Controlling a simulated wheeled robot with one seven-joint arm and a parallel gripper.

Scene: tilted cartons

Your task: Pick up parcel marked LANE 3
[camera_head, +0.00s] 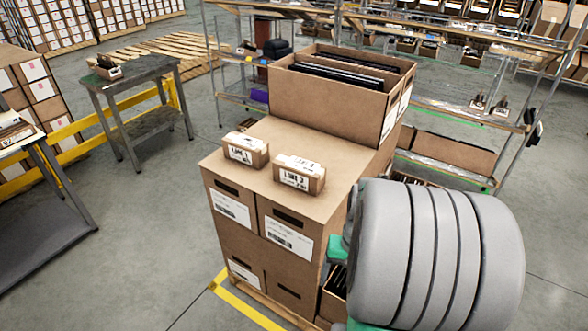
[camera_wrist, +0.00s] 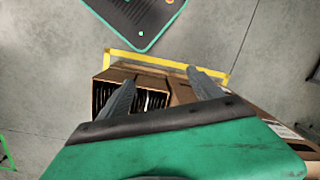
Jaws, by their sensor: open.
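The parcel marked LANE 3 (camera_head: 299,176) is a small brown box with a white label on its front. It lies flat on top of a stack of large cartons (camera_head: 305,140), near the front edge. A similar small parcel (camera_head: 245,149) stands just to its left, with a gap between them; its label is hard to read. My gripper (camera_wrist: 160,79) is open and empty in the wrist view, with two dark fingers spread apart. It points down over the floor and an open carton, and no parcel shows between the fingers. My grey arm fills the right of the head view.
A large open carton (camera_head: 335,95) with dark flat items stands behind the parcels. The open carton in the wrist view (camera_wrist: 160,82) holds dark items. Metal shelving (camera_head: 455,110) stands behind. A grey side table (camera_head: 140,75) is at left, with open floor between.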

